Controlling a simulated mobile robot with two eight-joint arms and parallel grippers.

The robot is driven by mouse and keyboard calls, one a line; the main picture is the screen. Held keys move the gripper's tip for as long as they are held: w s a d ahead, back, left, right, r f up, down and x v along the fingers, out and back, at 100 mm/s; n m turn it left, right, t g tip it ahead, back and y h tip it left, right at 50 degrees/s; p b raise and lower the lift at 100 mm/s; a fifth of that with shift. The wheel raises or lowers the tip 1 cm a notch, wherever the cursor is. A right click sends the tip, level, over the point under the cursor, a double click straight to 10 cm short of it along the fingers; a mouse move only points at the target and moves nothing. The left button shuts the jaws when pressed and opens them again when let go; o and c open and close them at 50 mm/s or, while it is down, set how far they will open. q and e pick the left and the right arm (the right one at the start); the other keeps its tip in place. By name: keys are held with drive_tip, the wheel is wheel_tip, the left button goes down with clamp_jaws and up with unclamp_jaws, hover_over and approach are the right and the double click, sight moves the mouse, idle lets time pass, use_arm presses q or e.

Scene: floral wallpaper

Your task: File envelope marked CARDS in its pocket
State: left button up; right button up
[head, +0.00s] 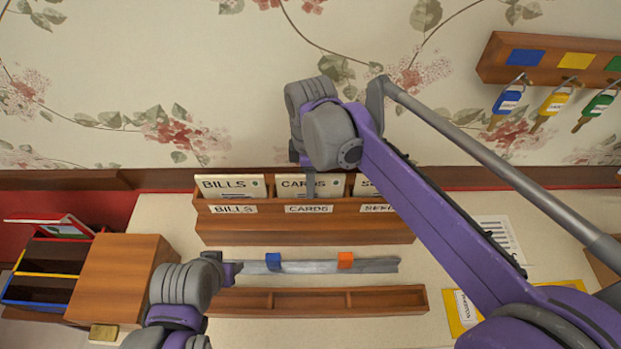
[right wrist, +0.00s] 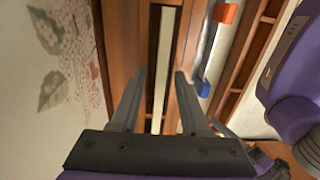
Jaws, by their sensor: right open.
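The cream envelope marked CARDS (head: 291,185) stands upright in the middle pocket of the wooden rack (head: 300,229), behind the label CARDS (head: 309,209). My right gripper (head: 311,186) is over the right part of this envelope and hides some of it. In the right wrist view my right gripper (right wrist: 160,78) is open, its fingers on either side of a thin cream edge (right wrist: 157,60). Whether they touch it cannot be told. My left gripper (head: 231,270) is low in front of the rack, at the left end of a grey bar (head: 320,266); its jaws cannot be made out.
Envelopes marked BILLS (head: 229,187) and one partly hidden on the right (head: 366,187) stand in the side pockets. A wooden tray (head: 320,302) lies in front.

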wheel_tip(320, 180, up, 11)
drive_tip(key=shift+f+p, duration=0.1)
drive_tip(key=shift+p, duration=0.3)
idle(0.5)
drive_tip(key=s+d+f+m+t, duration=0.5)
drive_tip(key=s+d+f+m, duration=1.1)
drive_tip(key=d+f+m, duration=0.1)
drive_tip(key=shift+d+f+m, duration=0.15)
drive_tip(key=shift+f+m, duration=0.35)
drive_tip(key=shift+f, duration=0.2)
drive_tip(key=shift+w, duration=0.1)
